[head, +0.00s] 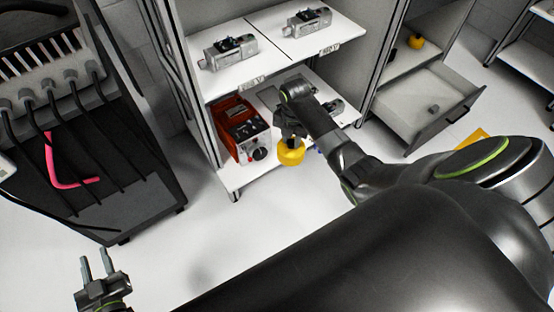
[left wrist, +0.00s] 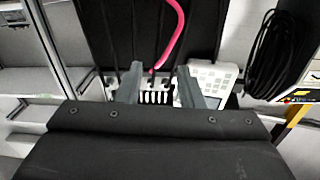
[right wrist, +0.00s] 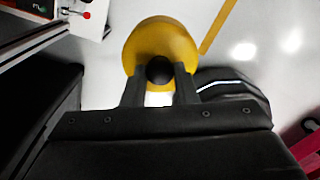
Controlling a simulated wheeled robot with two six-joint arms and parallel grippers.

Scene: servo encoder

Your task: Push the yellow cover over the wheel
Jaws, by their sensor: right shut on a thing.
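The yellow cover (head: 291,152) is a round yellow piece with a black knob (right wrist: 159,70). My right gripper (head: 290,132) is shut on the knob and holds the cover in front of the lower shelf; the right wrist view shows the cover (right wrist: 160,40) just beyond the fingertips (right wrist: 158,75). Beside it stands an orange-red device (head: 238,131) with a light front panel and a round dark wheel-like part (head: 259,152). The cover is apart from this part, to its right in the head view. My left gripper (head: 97,265) is open and empty above the floor at the lower left.
Grey devices (head: 229,52) stand on the upper shelf (head: 275,52). An open drawer (head: 430,108) juts out at the right, with another yellow piece (head: 416,42) on the shelf above it. A dark cart with cables and a pink hose (head: 62,170) stands at the left.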

